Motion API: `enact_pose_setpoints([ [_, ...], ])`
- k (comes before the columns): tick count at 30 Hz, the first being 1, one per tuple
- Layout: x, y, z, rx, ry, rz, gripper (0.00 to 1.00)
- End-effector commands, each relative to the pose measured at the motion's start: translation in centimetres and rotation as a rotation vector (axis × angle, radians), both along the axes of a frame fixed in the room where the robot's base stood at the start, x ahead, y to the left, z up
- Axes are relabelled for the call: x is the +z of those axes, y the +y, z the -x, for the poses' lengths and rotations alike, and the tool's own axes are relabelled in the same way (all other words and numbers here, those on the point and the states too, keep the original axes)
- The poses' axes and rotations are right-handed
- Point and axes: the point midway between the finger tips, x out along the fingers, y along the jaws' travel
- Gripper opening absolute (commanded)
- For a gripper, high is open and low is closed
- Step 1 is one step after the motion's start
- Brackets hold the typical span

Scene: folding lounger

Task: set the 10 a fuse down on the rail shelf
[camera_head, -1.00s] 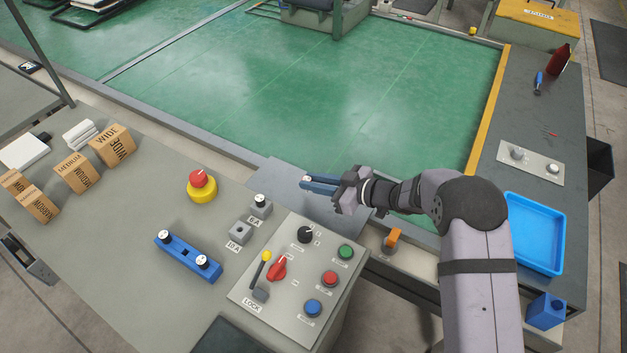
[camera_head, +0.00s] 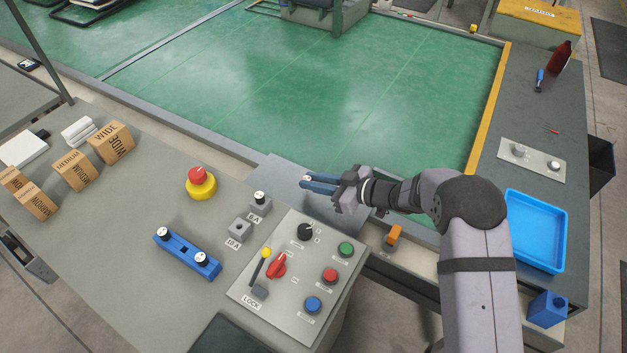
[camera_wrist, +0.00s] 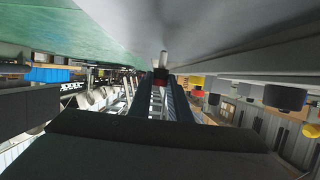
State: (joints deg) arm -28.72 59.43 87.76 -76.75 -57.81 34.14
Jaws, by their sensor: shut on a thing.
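My gripper (camera_head: 306,180), with dark blue fingers, is shut on a small fuse, taken as the 10 A fuse. Only the fuse's pale end shows at the fingertips in the head view; in the wrist view the fuse (camera_wrist: 163,59) stands out between the fingers. The flat grey plate at the bench's far edge, which I take as the rail shelf (camera_head: 278,180), lies below my gripper. In the wrist view a grey surface is close to the fuse; I cannot tell whether they touch. The holder labelled 10 A (camera_head: 240,230) looks empty.
The 6 A holder (camera_head: 260,204) has a fuse in it. A blue block (camera_head: 186,256) with two round-topped pieces, a red and yellow stop button (camera_head: 201,186) and a control panel (camera_head: 262,297) with a lever stand nearby. An orange switch (camera_head: 393,235) is below my arm.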

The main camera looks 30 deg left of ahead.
Motion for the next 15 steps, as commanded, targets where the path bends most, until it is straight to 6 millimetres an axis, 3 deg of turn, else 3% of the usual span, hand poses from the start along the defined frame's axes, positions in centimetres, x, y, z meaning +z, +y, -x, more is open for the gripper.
enact_pose_setpoints([
  [9, -0.63, 0.00, -0.01, 0.000, 0.000, -0.001, 0.00],
  [10, -0.61, 0.01, -0.01, 0.000, -0.001, -0.001, 0.19],
  [12, -0.55, 0.01, -0.01, 0.000, 0.000, -0.001, 0.36],
  [15, -0.55, 0.01, -0.01, 0.000, 0.000, -0.001, 0.39],
])
